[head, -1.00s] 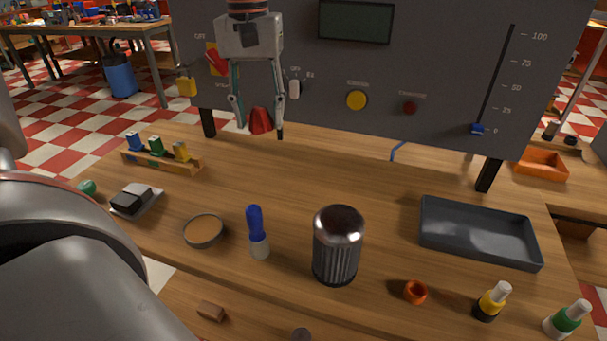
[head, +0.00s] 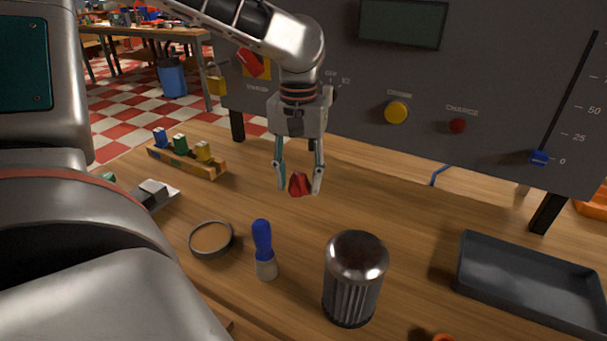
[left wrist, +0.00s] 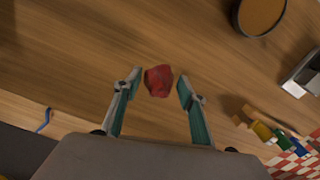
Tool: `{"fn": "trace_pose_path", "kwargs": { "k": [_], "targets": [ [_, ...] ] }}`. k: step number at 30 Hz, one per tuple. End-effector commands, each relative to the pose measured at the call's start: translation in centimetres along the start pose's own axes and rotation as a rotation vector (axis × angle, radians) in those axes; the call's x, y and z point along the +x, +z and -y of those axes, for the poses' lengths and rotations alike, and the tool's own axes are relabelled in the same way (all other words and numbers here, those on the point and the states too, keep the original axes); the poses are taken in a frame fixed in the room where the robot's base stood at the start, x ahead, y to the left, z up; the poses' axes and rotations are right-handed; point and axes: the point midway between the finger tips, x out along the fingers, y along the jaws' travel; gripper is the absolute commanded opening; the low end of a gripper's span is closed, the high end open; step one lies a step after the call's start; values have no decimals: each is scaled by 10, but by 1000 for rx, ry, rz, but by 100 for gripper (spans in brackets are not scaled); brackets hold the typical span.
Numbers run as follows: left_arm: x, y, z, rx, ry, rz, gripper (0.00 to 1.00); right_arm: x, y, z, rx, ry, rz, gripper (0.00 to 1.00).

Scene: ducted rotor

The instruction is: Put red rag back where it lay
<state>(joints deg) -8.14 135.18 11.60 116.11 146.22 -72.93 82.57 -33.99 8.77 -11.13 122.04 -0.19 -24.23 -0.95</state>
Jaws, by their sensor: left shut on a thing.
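The red rag (head: 299,184) is a small crumpled bundle held between the fingertips of my left gripper (head: 298,188). The gripper points down over the wooden bench, between the control panel and the round shallow dish. The rag also shows between the two fingers in the left wrist view (left wrist: 158,81), with bare wood behind it. I cannot tell how far the rag is above the wood. My right gripper is in neither view.
A round dish (head: 211,239), a blue-handled brush (head: 263,250) and a ribbed metal canister (head: 354,278) stand nearer me. A rack (head: 186,159) with coloured blocks is at left, a dark tray (head: 530,283) at right. The control panel (head: 380,70) rises behind. Wood around the gripper is clear.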

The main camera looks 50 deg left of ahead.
Motion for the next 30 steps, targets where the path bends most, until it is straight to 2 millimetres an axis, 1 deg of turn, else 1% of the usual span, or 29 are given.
{"fn": "trace_pose_path", "kwargs": {
  "k": [1, 3, 5, 9, 12, 15, 23, 24, 25, 26, 30],
  "targets": [
    [7, 0, 0, 0, -1, 2, 10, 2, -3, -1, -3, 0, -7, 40],
    [9, 0, 0, 0, -1, 1, 10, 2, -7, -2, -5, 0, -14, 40],
    [13, 0, 0, 0, -1, 1, 10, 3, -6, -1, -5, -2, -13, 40],
    [35, 0, 0, 1, -2, 5, 10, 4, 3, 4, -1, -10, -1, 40],
    [48, 0, 0, 0, -2, 5, 10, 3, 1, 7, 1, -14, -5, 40],
    [53, -1, 0, -1, 0, 1, 10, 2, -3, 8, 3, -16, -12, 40],
    [51, -1, 0, 0, 1, -2, 10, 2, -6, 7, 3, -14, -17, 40],
    [52, -1, 0, 0, 0, -1, 46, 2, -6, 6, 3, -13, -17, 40],
    [52, -1, 0, 0, 0, -2, 54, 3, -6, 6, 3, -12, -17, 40],
    [51, -1, 0, 0, 0, -2, 57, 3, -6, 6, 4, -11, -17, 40],
    [51, -1, 0, 0, 0, -2, 57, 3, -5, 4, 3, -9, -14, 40]
  ]
}}
